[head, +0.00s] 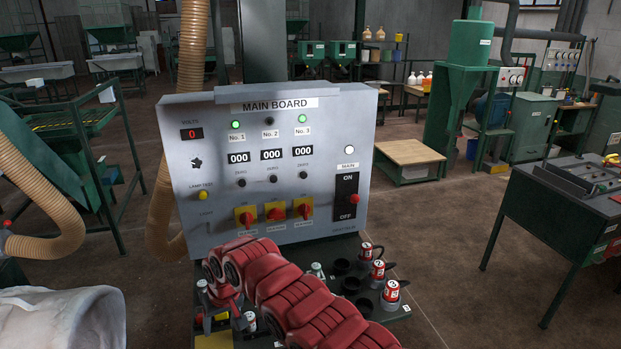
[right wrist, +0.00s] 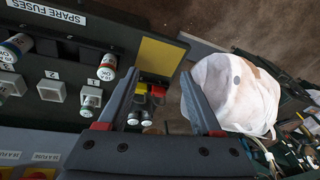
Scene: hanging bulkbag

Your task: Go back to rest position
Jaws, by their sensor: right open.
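My right gripper (right wrist: 160,78) is open and empty in the right wrist view, its two dark fingers spread above the front panel of the desk. In the head view my red right arm reaches from the lower edge up and left across the desk in front of the main board (head: 262,170). Its fingers are mostly hidden there. My left gripper is in neither view.
White-topped fuses (right wrist: 107,66) sit close to my gripper's left finger. A white bulk bag (right wrist: 232,95) is just right of the fingers. Free floor (head: 440,240) lies right of the board.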

